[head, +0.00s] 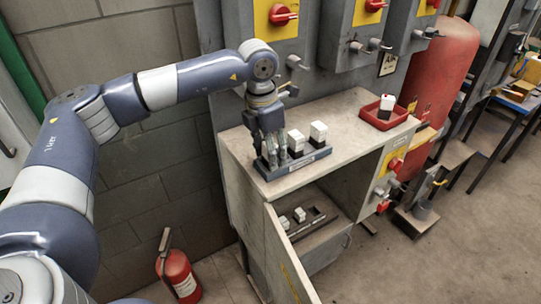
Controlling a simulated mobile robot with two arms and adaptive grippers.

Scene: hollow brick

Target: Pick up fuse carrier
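White fuse carriers with dark bases stand in a grey rack (290,168) on top of the cabinet. One fuse carrier (296,143) is nearest my gripper and another fuse carrier (318,133) stands to its right. My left gripper (275,160) points down at the left end of the rack, its fingertips low beside the nearest carrier. Whether anything is between the fingers is hidden. A further white and black fuse carrier (386,105) sits in a red tray (373,120) at the right of the cabinet top. My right gripper is not in view.
The cabinet top (345,125) is bare between rack and tray. The cabinet door (287,262) hangs open, with white pieces (300,215) on a rack inside. Grey switch boxes with red handles (283,15) rise behind. A fire extinguisher (178,275) stands on the floor.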

